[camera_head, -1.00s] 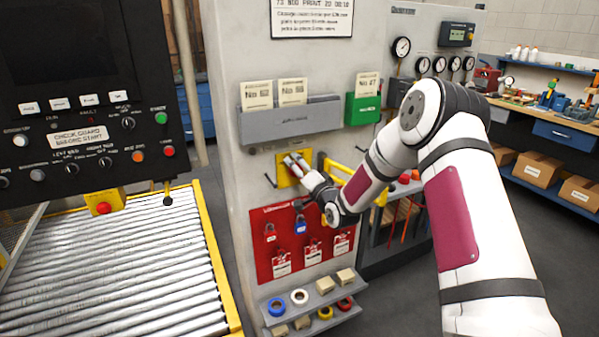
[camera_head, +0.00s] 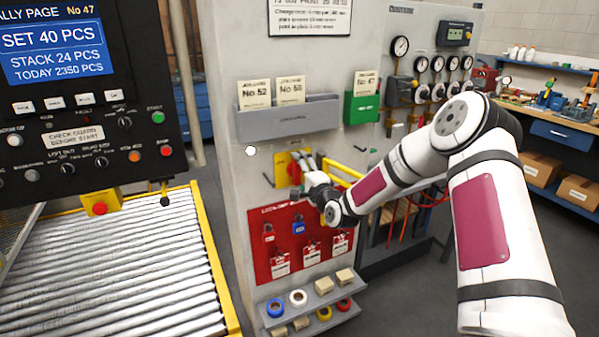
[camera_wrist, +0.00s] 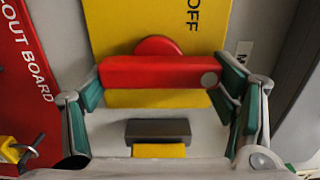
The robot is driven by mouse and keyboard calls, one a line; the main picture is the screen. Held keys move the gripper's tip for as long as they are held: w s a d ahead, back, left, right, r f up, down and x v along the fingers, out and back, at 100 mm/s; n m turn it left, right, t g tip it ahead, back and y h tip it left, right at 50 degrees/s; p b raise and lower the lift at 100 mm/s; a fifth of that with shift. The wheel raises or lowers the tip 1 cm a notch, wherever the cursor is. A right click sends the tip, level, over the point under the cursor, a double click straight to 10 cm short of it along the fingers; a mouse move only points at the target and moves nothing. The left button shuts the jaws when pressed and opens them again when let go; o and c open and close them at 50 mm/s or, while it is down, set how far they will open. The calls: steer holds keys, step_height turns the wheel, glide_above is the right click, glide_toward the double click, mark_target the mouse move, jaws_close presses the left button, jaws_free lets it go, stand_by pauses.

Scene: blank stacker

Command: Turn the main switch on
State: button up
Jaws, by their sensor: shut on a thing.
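The main switch has a yellow plate (camera_head: 282,166) on the grey cabinet's front and a red handle (camera_wrist: 150,72). In the wrist view the handle lies level across the picture, at right angles to the "OFF" lettering. My gripper (camera_wrist: 160,82) has its two green-padded fingers at the handle's two ends and is shut on it. In the head view my gripper (camera_head: 308,164) is at the plate and partly hides the handle. A round white lamp (camera_head: 251,151) glows to the plate's upper left. The control screen (camera_head: 55,45) is lit.
The red lockout board (camera_head: 270,245) with padlocks and tags is just below the switch. A grey card rack (camera_head: 290,117) and a green holder (camera_head: 361,108) are above. A yellow rail (camera_head: 343,170) is close to my gripper's right. A small shelf (camera_head: 310,296) is lower.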

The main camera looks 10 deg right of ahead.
stand_by(0.3)
steer(key=o, duration=1.2)
steer(key=shift+c, duration=0.2)
steer(key=s+d, duration=0.2)
steer(key=s, duration=0.9)
steer(key=shift+s+d, duration=0.2)
steer(key=shift+s, duration=0.15)
